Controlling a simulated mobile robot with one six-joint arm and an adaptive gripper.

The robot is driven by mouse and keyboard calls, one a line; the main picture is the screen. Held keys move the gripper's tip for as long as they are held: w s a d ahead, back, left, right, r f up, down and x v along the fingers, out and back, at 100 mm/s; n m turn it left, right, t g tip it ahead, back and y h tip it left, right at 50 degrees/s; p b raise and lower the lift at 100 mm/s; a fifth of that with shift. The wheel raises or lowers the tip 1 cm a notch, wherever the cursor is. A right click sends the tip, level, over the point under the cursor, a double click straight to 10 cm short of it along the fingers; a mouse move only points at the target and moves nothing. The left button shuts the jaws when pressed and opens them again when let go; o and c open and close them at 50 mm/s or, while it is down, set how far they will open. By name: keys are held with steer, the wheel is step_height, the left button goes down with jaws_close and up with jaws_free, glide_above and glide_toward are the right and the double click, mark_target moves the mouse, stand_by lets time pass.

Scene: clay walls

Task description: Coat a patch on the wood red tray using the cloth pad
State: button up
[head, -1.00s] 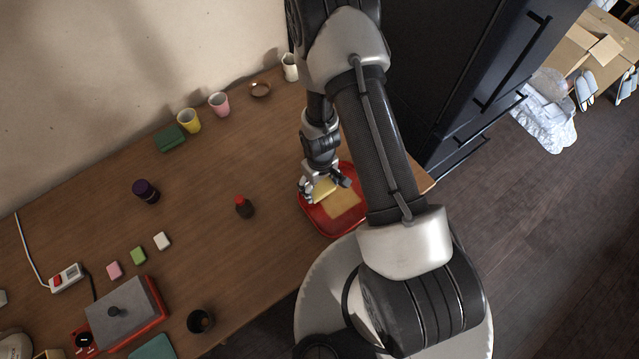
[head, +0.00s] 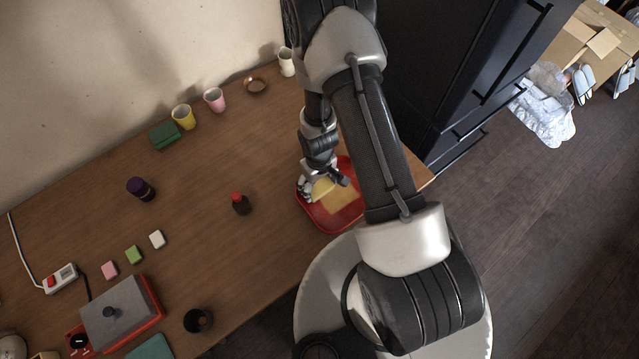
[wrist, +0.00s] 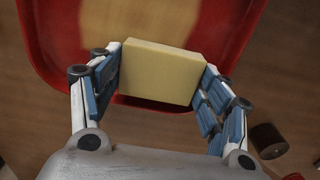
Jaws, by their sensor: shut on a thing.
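The red tray (head: 322,222) lies at the table's front right edge, and its rim also shows in the wrist view (wrist: 40,45). A tan, wood-coloured patch (head: 343,199) covers part of its floor. My gripper (head: 322,186) is over the tray's left part, shut on a pale yellow block-like pad (wrist: 162,74). In the wrist view the pad sits between the blue finger pads, over the tray's near rim and floor. I cannot tell whether the pad touches the tray. My arm hides the tray's right side in the head view.
A dark bottle with a red cap (head: 240,204) stands left of the tray. Cups (head: 183,117), a green block (head: 165,136) and a small bowl (head: 255,86) line the wall side. A dark cabinet (head: 450,70) is at the right. Table between bottle and tray is clear.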

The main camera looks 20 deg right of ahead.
steer(key=shift+w+a+r+p, duration=0.1)
steer(key=shift+w+r+p, duration=0.1)
steer(key=shift+p, duration=0.1)
step_height(320, 180, up, 3)
steer(key=shift+s+r+p, duration=0.1)
steer(key=shift+s+p, duration=0.05)
steer(key=shift+p, duration=0.95)
step_height(320, 180, up, 4)
steer(key=p, duration=0.3)
steer(key=shift+r+p, duration=0.15)
steer(key=shift+p, duration=0.25)
